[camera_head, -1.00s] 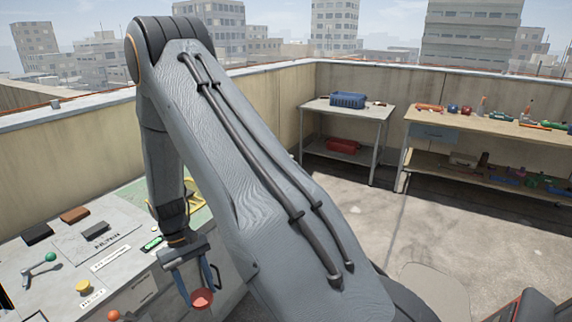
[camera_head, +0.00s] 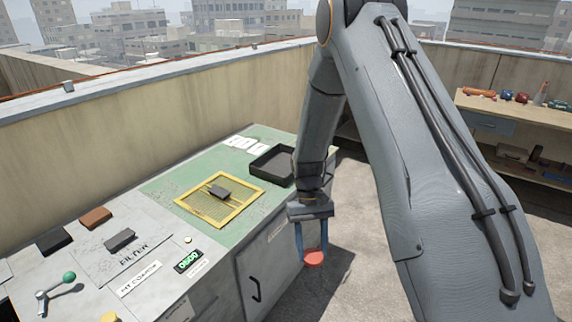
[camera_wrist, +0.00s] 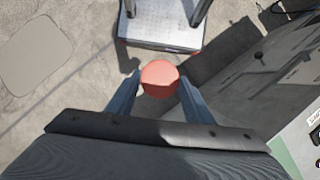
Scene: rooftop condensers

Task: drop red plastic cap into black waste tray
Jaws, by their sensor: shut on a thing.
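My gripper (camera_head: 313,250) is shut on the red plastic cap (camera_head: 314,259), which shows between its fingertips. In the wrist view, the cap (camera_wrist: 159,78) sits between the two blue-grey fingers (camera_wrist: 158,90) with floor beneath it. The gripper hangs in the air beside the front edge of the cabinet top, apart from it. The black waste tray (camera_head: 256,161) stands on the green part of the top, behind and to the left of the gripper. My arm hides a little of the tray's right side.
A yellow frame with a mesh (camera_head: 237,216) and a dark block (camera_head: 219,192) on it lies left of the tray. White cards (camera_head: 238,142) lie behind. A lever with a green knob (camera_head: 69,277) stands at the left. A wooden workbench (camera_head: 515,106) is at the far right.

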